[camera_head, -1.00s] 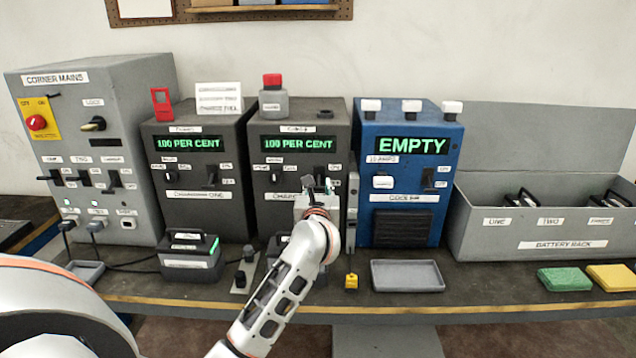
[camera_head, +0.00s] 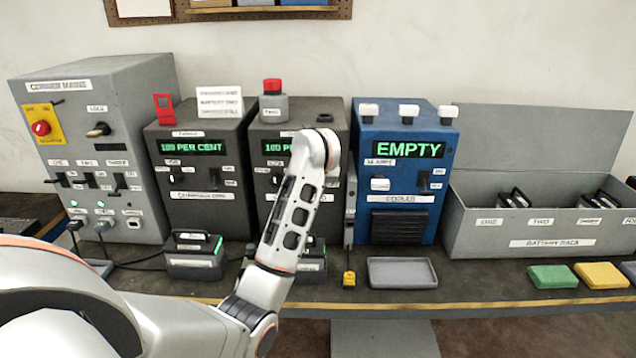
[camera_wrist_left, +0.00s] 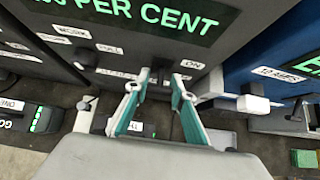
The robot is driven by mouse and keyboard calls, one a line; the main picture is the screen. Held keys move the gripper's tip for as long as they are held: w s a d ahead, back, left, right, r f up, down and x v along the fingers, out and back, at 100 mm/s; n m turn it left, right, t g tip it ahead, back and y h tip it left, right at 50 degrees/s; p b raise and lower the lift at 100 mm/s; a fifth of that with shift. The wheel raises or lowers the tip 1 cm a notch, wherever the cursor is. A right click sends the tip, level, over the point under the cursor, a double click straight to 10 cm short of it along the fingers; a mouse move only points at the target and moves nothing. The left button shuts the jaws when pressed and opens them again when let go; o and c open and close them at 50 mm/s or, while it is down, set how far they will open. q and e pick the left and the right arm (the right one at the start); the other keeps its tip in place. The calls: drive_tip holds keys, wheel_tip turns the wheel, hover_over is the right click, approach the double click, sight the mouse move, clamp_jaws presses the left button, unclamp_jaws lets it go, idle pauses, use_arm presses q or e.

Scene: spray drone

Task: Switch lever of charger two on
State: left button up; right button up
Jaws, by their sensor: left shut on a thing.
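Charger two (camera_head: 264,190) is the dark grey box right of charger one, its green display partly covered by my left arm. In the left wrist view its front (camera_wrist_left: 75,55) fills the upper part, with PER CENT readable. My left gripper (camera_wrist_left: 160,75) is at this front, beside the ON label (camera_wrist_left: 191,64). Its fingers are shut on the lever of charger two (camera_wrist_left: 160,80), of which little shows between the fingertips. In the head view my left wrist hides the lever and gripper, so the lever's exact position cannot be told. My right gripper is out of view.
Charger one (camera_head: 198,190) stands left, the blue cooler (camera_head: 401,180) close on the right. A battery (camera_head: 312,262) is in front of charger two. A grey tray (camera_head: 402,273) and a small yellow object (camera_head: 348,279) lie near the bench front. The battery rack (camera_head: 545,243) is farther right.

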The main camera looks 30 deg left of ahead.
use_arm(q)
drive_tip(key=shift+w+r+g+h, duration=0.1)
drive_tip(key=shift+r+g+h, duration=0.2)
drive_tip(key=shift+g, duration=0.2)
idle(0.3)
drive_tip(key=o, duration=1.1)
drive_tip(key=shift+o, duration=0.2)
drive_tip(key=v, duration=1.1)
drive_tip(key=shift+r, duration=0.45)
drive_tip(key=shift+d, duration=0.1)
